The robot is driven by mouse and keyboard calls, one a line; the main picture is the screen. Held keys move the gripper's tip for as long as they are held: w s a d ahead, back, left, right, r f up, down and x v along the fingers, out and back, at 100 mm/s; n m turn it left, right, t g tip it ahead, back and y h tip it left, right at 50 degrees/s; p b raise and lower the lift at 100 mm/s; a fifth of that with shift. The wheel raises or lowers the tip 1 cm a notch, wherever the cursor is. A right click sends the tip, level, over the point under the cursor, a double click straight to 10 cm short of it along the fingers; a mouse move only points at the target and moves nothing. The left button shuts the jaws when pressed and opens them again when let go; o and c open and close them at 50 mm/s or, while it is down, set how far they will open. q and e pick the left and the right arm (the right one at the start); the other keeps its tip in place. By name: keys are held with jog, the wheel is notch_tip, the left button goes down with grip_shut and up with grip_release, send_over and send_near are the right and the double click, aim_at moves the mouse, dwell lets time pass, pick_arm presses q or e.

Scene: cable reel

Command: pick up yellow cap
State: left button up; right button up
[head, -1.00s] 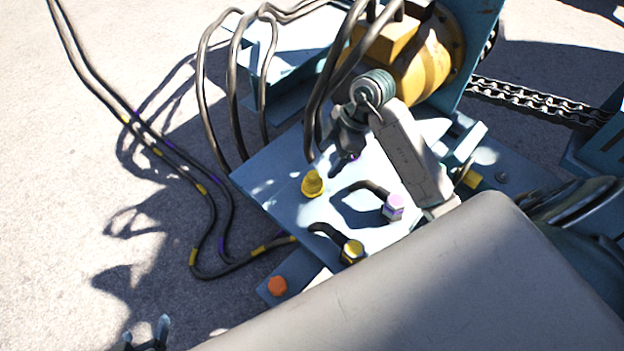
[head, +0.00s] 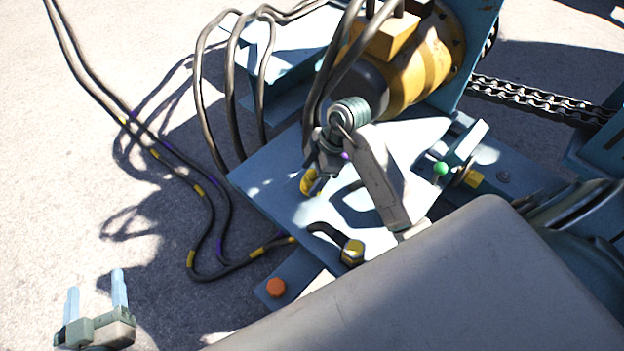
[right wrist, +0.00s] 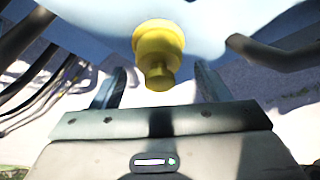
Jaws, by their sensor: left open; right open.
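The yellow cap (head: 308,183) sits on the pale blue plate (head: 262,190) in the head view, partly hidden by my right gripper (head: 322,178). In the right wrist view the yellow cap (right wrist: 158,48) shows a wide end and a narrower end. It lies between and just beyond the two fingers of my right gripper (right wrist: 159,72), which is open with gaps on both sides. I cannot tell whether a finger touches the cap. My left gripper (head: 96,290) is open and empty at the lower left, over the ground, far from the cap.
A yellow-ended black cable plug (head: 352,251) and an orange cap (head: 276,288) are nearer the front. Black cables (head: 232,95) arch behind the plate's left side. A green knob (head: 440,169) is to the right. Open ground lies left.

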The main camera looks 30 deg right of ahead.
jog(key=c, duration=1.2)
jog(key=shift+r, duration=0.1)
